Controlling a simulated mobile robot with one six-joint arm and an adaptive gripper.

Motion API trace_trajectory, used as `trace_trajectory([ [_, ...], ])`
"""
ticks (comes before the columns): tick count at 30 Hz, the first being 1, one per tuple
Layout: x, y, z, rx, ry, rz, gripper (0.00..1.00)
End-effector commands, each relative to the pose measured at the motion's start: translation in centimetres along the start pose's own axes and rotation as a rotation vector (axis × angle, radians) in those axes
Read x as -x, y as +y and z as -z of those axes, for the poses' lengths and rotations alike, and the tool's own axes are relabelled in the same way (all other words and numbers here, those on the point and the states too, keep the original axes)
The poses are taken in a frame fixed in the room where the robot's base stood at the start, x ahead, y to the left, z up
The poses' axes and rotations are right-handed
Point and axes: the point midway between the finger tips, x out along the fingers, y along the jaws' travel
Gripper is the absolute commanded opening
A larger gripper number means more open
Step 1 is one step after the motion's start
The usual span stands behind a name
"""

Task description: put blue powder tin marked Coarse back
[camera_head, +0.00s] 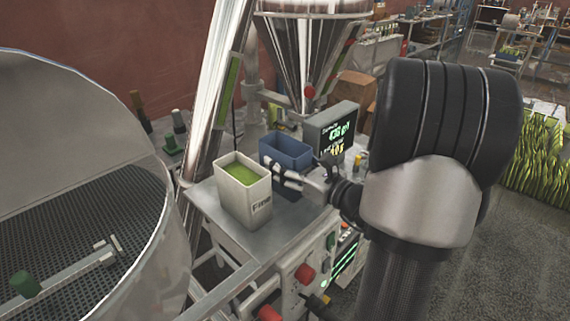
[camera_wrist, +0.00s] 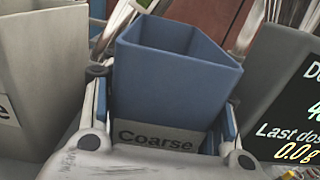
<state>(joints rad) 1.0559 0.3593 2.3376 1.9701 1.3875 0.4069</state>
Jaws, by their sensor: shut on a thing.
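The blue tin (camera_head: 287,152) stands upright by the back of the metal table, below and in front of the steel funnel. In the wrist view the blue tin (camera_wrist: 172,85) shows a label reading "Coarse", and its visible inside looks empty. My gripper (camera_head: 283,174) is shut on it, with one finger on each side in the wrist view (camera_wrist: 160,115). I cannot tell whether the tin's base touches the table. A white tin (camera_head: 243,192) marked "Fine", holding green powder, stands to its left and nearer.
A display (camera_head: 333,130) stands close to the right of the blue tin. The steel funnel (camera_head: 306,50) hangs behind it. A large round metal sieve drum (camera_head: 150,200) fills the left. The table's front corner (camera_head: 250,243) is bare.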

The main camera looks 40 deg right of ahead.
Motion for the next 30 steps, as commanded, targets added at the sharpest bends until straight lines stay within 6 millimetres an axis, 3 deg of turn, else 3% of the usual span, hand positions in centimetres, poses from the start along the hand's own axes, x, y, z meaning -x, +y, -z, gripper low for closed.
trace_trajectory([
  [6,0.0,0.0,0.5,0.000,0.000,0.000,0.19],
  [7,0.0,0.0,0.3,0.000,0.000,0.000,0.56],
  [15,0.0,0.0,0.3,0.000,0.001,0.000,0.74],
  [27,0.0,0.0,-0.2,0.000,0.000,0.000,0.74],
  [30,1.2,-0.2,-0.1,-0.002,0.002,0.004,0.74],
])
